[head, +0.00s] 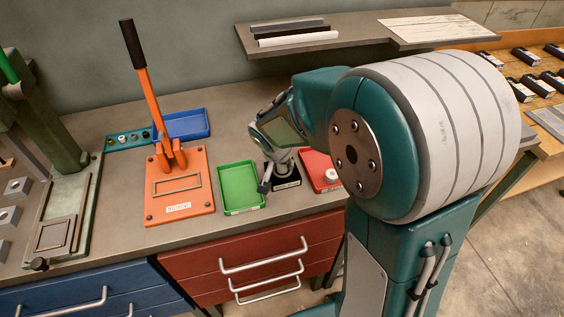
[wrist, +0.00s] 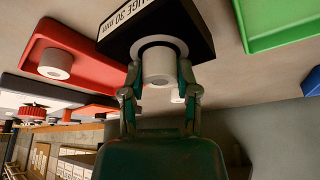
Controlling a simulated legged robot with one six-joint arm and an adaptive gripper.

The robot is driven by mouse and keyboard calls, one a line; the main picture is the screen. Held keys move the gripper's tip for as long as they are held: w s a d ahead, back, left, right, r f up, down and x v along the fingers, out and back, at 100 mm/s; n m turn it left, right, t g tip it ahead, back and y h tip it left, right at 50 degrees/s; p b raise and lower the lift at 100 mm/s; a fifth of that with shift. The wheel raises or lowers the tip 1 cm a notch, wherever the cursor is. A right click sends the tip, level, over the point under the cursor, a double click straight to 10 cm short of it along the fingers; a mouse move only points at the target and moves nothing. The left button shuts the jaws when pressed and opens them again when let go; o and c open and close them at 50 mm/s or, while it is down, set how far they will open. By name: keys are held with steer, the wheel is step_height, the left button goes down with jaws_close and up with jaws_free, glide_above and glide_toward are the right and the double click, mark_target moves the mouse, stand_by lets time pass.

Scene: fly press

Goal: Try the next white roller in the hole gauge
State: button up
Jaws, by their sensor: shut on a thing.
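My gripper (wrist: 160,88) is shut on a white roller (wrist: 159,68), one finger on each side of it. The black hole gauge (wrist: 190,22), with a white label, is right at the roller's end. A pale ring shows around that end; I cannot tell whether the roller is inside the hole or just in front of it. In the head view my gripper (head: 268,184) is at the gauge (head: 288,183), and the held roller is hard to make out. Another white roller (wrist: 55,64) stands in the red tray (wrist: 92,46).
An empty green tray (head: 224,203) is left of the gauge, and the red tray (head: 313,159) is right of it. An orange lever press (head: 180,213) and a blue tray (head: 203,133) stand farther left. A shelf (head: 350,46) hangs above the bench.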

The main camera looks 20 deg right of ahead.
stand_by(0.3)
steer(key=o, duration=1)
steer(key=shift+c, duration=0.2)
steer(key=v, duration=1.1)
steer(key=shift+s+a+r, duration=0.2)
steer(key=shift+r, duration=0.15)
steer(key=s+d+r+n+t+y, duration=0.1)
steer(key=s+r+n, duration=0.1)
steer(key=s, duration=0.6)
steer(key=s+d+r+n+t+y, duration=0.1)
steer(key=s+n, duration=0.3)
steer(key=s, duration=0.5)
steer(key=shift+d+r+n, duration=0.25)
steer(key=shift+r+n, duration=0.15)
steer(key=shift+r, duration=0.1)
